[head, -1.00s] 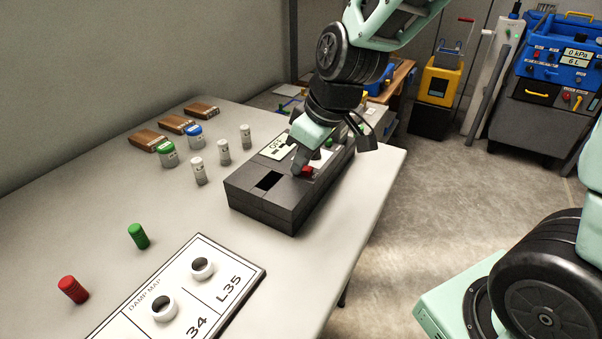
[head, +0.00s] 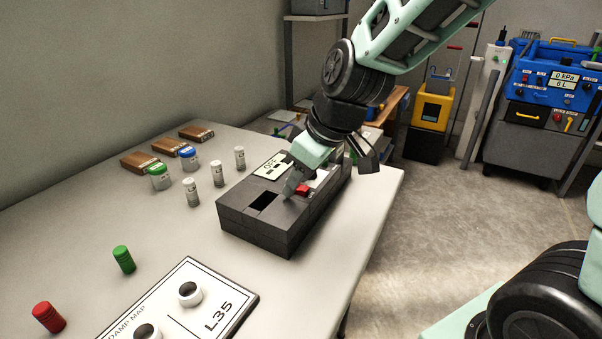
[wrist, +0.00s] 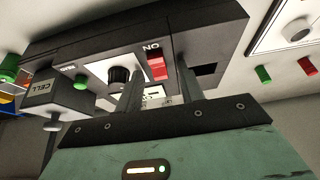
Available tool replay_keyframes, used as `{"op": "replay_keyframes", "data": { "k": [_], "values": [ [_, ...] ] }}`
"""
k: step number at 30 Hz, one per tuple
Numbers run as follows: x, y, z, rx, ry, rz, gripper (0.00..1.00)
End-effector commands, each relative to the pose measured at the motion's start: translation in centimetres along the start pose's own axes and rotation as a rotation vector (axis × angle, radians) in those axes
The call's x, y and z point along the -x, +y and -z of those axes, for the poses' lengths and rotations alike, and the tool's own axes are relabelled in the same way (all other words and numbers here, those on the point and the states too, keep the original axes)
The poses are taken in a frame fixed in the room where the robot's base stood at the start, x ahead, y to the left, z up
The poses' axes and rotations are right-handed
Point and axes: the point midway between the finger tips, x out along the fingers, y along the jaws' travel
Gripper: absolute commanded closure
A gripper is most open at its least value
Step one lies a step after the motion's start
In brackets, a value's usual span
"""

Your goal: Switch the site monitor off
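The site monitor (head: 262,224) is a dark grey box near the table's right edge. My gripper (head: 292,186) is low over the monitor at the switch. In the wrist view its two fingers (wrist: 160,72) are apart, with the switch showing between their tips and nothing held. I cannot tell whether a finger touches the switch.
A box marked CELL (wrist: 57,95) and a green button (wrist: 81,83) are beside the knob. Small vials (head: 218,174), capped jars (head: 159,177) and wooden blocks (head: 140,162) stand left of the monitor. A damp map board (head: 222,300) lies in front.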

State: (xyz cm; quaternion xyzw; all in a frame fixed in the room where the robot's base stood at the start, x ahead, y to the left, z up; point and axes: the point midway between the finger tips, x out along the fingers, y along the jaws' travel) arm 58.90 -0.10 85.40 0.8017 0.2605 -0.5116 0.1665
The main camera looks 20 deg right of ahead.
Motion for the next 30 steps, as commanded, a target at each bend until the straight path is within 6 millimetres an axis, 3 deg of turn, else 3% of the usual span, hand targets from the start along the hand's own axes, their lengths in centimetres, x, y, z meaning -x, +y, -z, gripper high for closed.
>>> {"op": "replay_keyframes", "data": {
  "k": [7, 21, 25, 30],
  "values": [
    [2.3, 0.0, 0.1, 0.0, 0.003, -0.002, 0.62],
    [13.2, 0.0, 0.2, 0.0, 0.006, -0.004, 0.62],
    [15.6, 0.0, 0.2, 0.001, 0.002, -0.002, 0.62],
    [17.1, 0.0, 0.1, 0.001, 0.0, 0.0, 0.62]
  ]
}}
